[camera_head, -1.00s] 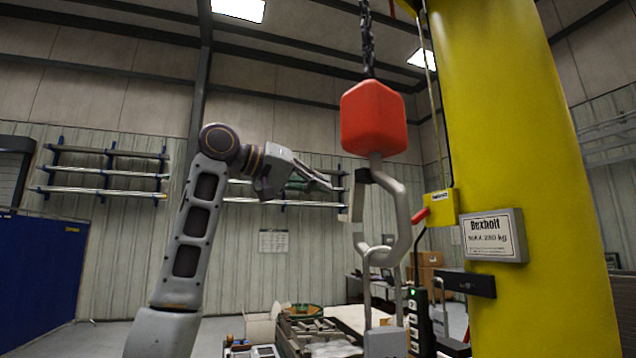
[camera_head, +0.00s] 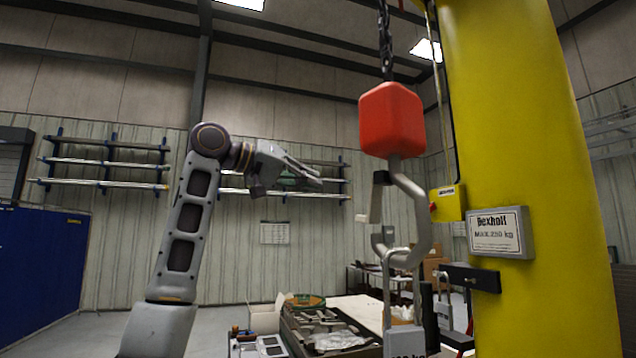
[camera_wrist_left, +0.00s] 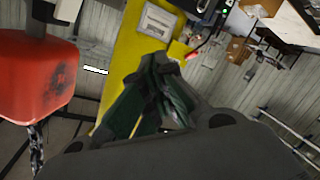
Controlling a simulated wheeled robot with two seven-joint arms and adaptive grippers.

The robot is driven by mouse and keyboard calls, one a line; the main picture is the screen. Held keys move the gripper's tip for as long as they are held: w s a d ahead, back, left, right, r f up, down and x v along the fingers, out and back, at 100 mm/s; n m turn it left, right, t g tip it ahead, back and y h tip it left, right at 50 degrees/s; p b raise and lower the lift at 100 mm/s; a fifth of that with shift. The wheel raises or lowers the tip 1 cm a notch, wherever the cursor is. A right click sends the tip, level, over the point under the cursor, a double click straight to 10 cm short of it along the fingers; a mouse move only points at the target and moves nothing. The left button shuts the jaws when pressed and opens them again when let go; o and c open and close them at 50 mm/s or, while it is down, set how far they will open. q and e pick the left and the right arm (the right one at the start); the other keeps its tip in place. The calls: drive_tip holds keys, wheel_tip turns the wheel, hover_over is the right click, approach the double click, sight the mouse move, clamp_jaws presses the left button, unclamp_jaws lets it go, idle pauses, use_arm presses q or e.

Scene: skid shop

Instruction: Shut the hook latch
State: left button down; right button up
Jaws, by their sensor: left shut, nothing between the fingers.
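A grey steel hook (camera_head: 424,213) hangs below a red block (camera_head: 391,120) on a chain. Its latch (camera_head: 375,203) is a thin light-grey plate that hangs from a dark pivot on the hook's upper left; a gap shows between its lower end and the hook's tip (camera_head: 381,237). My left gripper (camera_head: 318,183) is left of the latch, apart from it, with its fingers together and empty. In the left wrist view the shut fingers (camera_wrist_left: 163,64) show green pads, and the red block (camera_wrist_left: 38,75) is at the left. My right gripper is not in view.
A yellow column (camera_head: 530,150) with a load sign (camera_head: 499,232) stands close on the right. A grey shackle-like loop (camera_head: 388,285) hangs through the hook's bottom. A workbench with trays (camera_head: 325,328) is below. Open air lies between gripper and hook.

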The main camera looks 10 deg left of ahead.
use_arm(q)
drive_tip(key=f+b+v, duration=0.1)
drive_tip(key=v, duration=0.5)
drive_tip(key=shift+s+a+b, duration=0.15)
drive_tip(key=shift+a+b, duration=0.25)
drive_tip(key=shift+a, duration=0.2)
drive_tip(key=shift+r, duration=0.1)
